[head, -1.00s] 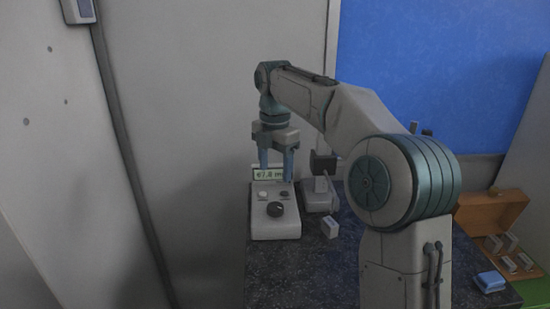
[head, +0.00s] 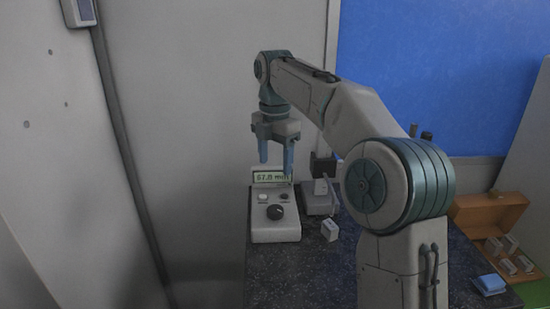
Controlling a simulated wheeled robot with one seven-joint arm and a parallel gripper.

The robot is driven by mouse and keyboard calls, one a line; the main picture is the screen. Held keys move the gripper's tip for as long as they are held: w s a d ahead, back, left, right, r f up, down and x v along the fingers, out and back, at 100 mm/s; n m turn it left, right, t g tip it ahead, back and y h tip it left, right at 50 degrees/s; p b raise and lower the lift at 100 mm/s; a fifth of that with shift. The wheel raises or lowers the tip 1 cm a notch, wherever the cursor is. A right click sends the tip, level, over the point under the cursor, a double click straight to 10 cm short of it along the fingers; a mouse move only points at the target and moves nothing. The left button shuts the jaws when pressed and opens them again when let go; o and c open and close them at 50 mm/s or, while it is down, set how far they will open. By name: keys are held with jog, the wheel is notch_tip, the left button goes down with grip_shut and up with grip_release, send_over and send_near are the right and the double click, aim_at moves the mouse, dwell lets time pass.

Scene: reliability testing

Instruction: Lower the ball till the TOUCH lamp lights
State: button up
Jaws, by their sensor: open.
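A light grey control box (head: 275,229) stands on the dark speckled bench. Its upright display (head: 271,177) reads about 67.8 mm in green. A large dark knob (head: 275,212) sits on its top, with a white button (head: 262,197) and a dark button (head: 284,197) behind it. My gripper (head: 276,167) is open and empty, pointing down above the back of the box, its blue fingers in front of the display. A grey stand with a dark head (head: 323,165) is right of the box, partly behind my arm. I cannot make out the ball or a lit TOUCH lamp.
A small pale block (head: 329,231) lies on the bench (head: 320,270) right of the box. An open orange-brown case (head: 490,212) with several pale blocks and a blue item (head: 489,284) are at the far right. The front of the bench is clear.

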aim_at(275, 209)
jog(key=shift+f, duration=0.1)
jog(key=s+a+f+m+t+h+b, duration=0.15)
jog(key=m+b, duration=0.55)
jog(key=m, duration=1.1)
jog(key=s+a+m+t+h+b, duration=0.25)
jog(key=m+b, duration=0.55)
jog(key=m, duration=1)
jog(key=shift+g+y, duration=0.4)
jog(key=shift+g, duration=0.1)
jog(key=b+x, duration=0.3)
jog(key=x, duration=1)
jog(key=shift+w+d+f, duration=0.1)
jog(key=shift+w, duration=0.1)
jog(key=c, duration=1)
